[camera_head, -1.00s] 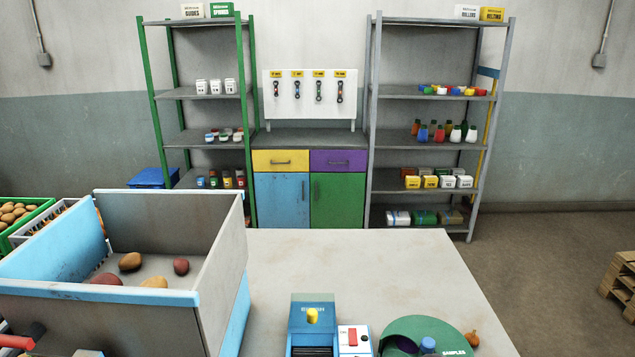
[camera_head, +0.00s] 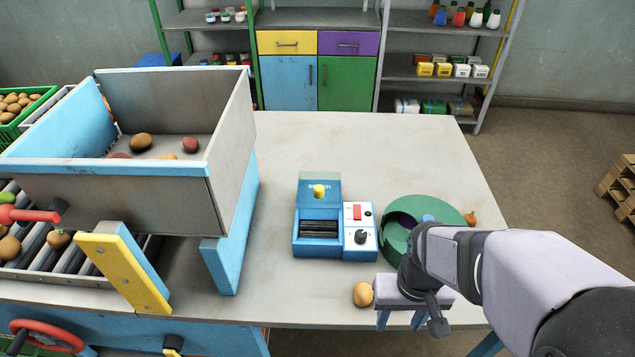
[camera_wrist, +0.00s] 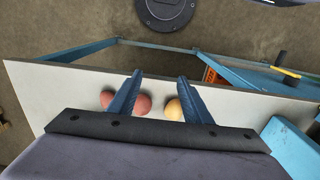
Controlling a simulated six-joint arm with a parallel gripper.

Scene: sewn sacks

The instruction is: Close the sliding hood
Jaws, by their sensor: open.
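The small blue machine (camera_head: 318,234) stands on the table with its dark rollers exposed at the front. Its clear bluish hood with a yellow knob (camera_head: 319,190) sits at the back of the machine, so the opening over the rollers is uncovered. My gripper (camera_head: 400,320) is open and empty at the table's front edge, in front and to the right of the machine. In the wrist view its two blue fingers (camera_wrist: 160,82) point at the table, apart. The machine is not clearly seen in the wrist view.
A control box with a red switch (camera_head: 357,212) adjoins the machine. A green round tray (camera_head: 395,236) stands right of it, partly behind my arm. A yellowish potato (camera_head: 363,294) lies left of my gripper. A large bin (camera_head: 228,150) stands left. Table behind the machine is clear.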

